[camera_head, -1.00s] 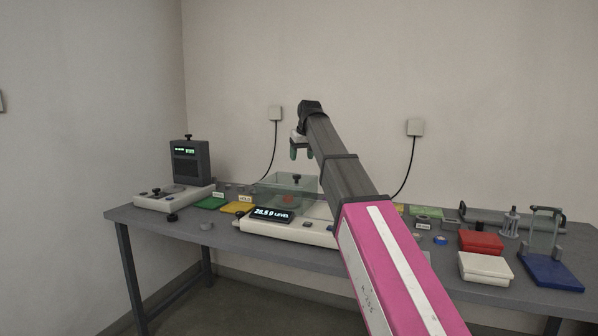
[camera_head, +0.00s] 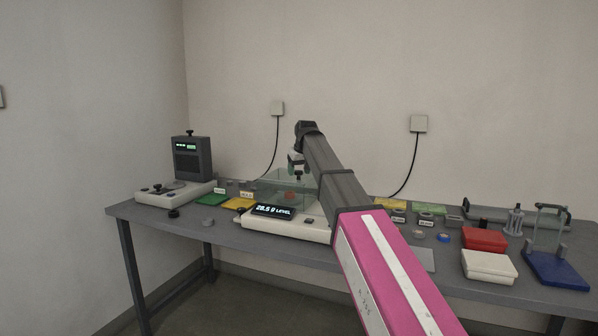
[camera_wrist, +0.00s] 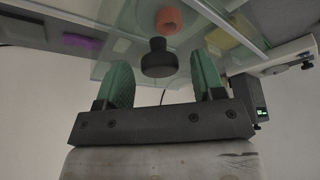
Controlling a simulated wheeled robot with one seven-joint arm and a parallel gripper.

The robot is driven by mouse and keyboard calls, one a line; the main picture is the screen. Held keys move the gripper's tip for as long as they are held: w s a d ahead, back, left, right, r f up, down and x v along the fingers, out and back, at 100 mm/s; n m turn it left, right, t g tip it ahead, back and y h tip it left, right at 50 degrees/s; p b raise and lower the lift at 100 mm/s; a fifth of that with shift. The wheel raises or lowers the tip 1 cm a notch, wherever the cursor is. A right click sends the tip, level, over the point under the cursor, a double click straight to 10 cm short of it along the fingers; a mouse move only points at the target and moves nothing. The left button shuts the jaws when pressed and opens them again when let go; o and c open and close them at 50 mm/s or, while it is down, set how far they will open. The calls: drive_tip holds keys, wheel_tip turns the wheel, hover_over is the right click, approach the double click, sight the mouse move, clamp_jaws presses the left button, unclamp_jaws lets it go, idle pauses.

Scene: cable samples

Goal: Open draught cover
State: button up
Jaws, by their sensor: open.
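The draught cover (camera_head: 275,192) is a clear box standing on the white balance (camera_head: 316,229). The balance display (camera_head: 273,211) reads about 28.5 g LEVEL. A black knob (camera_wrist: 159,58) sits on the cover's top. In the wrist view the knob lies between the two green fingers of my gripper (camera_wrist: 162,80), slightly beyond their tips, with a gap on each side. The gripper is open and holds nothing. An orange-red round item (camera_wrist: 168,20) shows through the clear cover. In the head view my gripper (camera_head: 297,168) is just above the cover, its fingers partly hidden by my arm.
A dark device with a display (camera_head: 192,158) stands at the table's left end. Green (camera_head: 212,199) and yellow (camera_head: 239,203) mats lie left of the balance. A red box (camera_head: 484,238), a white box (camera_head: 489,266) and a blue-based stand (camera_head: 556,270) are at the right.

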clamp_jaws()
drive_tip(key=s+d, duration=0.3)
drive_tip(key=d, duration=0.5)
drive_tip(key=s+d, duration=0.3)
drive_tip(key=d, duration=0.6)
drive_tip(key=shift+s+d, duration=0.15)
unclamp_jaws()
drive_tip(key=v, duration=1)
drive_tip(key=shift+r, duration=0.35)
drive_tip(key=shift+s, duration=0.1)
